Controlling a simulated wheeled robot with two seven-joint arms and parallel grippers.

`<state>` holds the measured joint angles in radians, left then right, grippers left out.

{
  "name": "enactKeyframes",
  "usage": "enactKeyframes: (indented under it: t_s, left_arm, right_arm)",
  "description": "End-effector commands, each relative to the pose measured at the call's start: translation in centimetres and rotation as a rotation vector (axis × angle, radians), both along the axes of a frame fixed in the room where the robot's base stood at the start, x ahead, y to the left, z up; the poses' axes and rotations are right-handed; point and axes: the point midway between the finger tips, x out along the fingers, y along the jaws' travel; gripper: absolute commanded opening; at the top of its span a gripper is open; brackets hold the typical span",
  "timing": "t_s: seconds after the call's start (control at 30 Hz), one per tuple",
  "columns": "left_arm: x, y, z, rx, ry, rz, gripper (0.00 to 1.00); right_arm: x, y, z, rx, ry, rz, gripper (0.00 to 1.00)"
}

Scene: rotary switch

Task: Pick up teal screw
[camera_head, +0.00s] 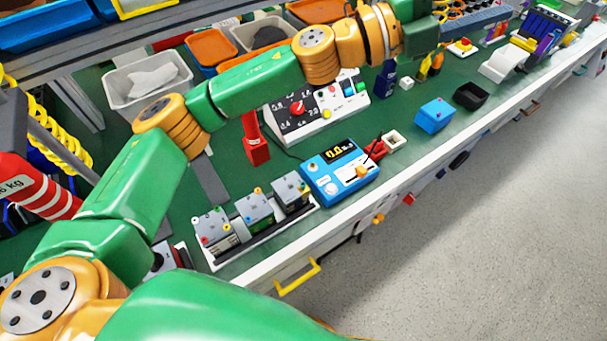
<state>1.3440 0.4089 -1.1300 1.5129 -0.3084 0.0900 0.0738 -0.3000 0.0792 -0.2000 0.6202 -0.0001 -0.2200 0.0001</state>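I cannot pick out a teal screw anywhere in the head view. One green and orange arm of mine comes in from the lower left and reaches across the bench to the top edge, where its far end leaves the picture. No gripper fingers of mine show, so I cannot see whether either gripper holds anything. A control panel (297,122) with a red rotary knob (297,107) stands on the bench below my forearm.
A blue meter (327,182) and several grey terminal modules (253,207) stand near the bench's front edge. A blue box (434,116) and a black tray (471,96) lie right. Bins (148,77) stand at the back. Bare green bench top (413,160) shows between.

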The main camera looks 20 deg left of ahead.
Motion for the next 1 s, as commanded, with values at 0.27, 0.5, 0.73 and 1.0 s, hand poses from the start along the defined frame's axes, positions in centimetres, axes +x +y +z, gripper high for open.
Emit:
enactKeyframes:
  t_s: [0.27,0.5,0.73,1.0]
  left_arm:
    - [-12.2,4.0,-23.5,1.259,-0.989,-0.882,0.51]
    - [-9.6,17.6,-27.8,1.906,-0.934,-1.306,0.51]
    - [-9.6,18.9,-30.2,1.942,-0.908,-1.338,0.51]
    - [-9.5,19.3,-34.5,1.942,-0.913,-1.332,0.51]
  right_arm:
    - [0.0,0.0,-1.5,0.0,0.0,0.0,0.0]
    - [0.0,0.0,-1.7,0.0,0.0,0.0,0.0]
    - [0.0,0.0,0.0,0.0,0.0,0.0,0.0]
    - [0.0,0.0,1.2,-0.001,0.001,0.0,0.0]
